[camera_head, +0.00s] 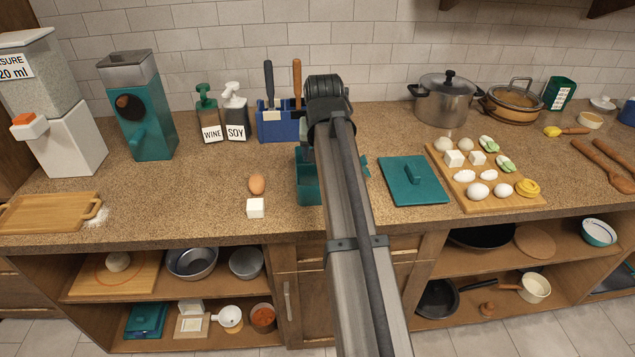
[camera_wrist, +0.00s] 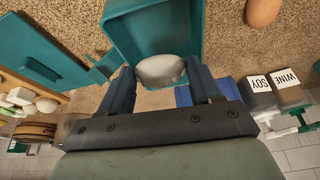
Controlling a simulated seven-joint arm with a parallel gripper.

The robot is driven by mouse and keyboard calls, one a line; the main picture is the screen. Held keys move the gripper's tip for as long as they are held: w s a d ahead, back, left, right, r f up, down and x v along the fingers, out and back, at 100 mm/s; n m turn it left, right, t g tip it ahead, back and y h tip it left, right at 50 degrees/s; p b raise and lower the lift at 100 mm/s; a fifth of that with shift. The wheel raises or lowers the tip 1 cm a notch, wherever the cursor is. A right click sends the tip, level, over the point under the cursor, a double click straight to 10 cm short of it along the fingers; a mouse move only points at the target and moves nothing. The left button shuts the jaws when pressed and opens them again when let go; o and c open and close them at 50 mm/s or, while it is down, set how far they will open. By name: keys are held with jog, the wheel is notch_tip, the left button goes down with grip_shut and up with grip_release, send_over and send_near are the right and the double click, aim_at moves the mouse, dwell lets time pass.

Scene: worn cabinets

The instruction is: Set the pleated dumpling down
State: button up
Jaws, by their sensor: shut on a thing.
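In the wrist view, a pale rounded dumpling (camera_wrist: 160,72) sits between the two dark fingers of my gripper (camera_wrist: 161,76), which is shut on it. I cannot make out its pleats. The dumpling overlaps the inside of an open teal box (camera_wrist: 136,30); I cannot tell whether it touches the bottom. In the head view, the teal box (camera_head: 308,192) stands on the counter, mostly hidden behind my arm, and the gripper's fingers and the dumpling are hidden.
A teal lid (camera_head: 413,181) lies right of the box. A wooden board (camera_head: 468,197) with several white foods is further right. An egg (camera_head: 257,185) and a white cube (camera_head: 255,208) lie left. A blue utensil holder (camera_head: 275,123) stands behind.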

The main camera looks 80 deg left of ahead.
jog(key=shift+s+d+n, duration=0.15)
jog(key=shift+n, duration=0.25)
jog(key=shift+f, duration=5)
jog(key=shift+f, duration=0.1)
jog(key=o, duration=0.7)
jog(key=shift+o, duration=0.2)
jog(key=v, duration=1.2)
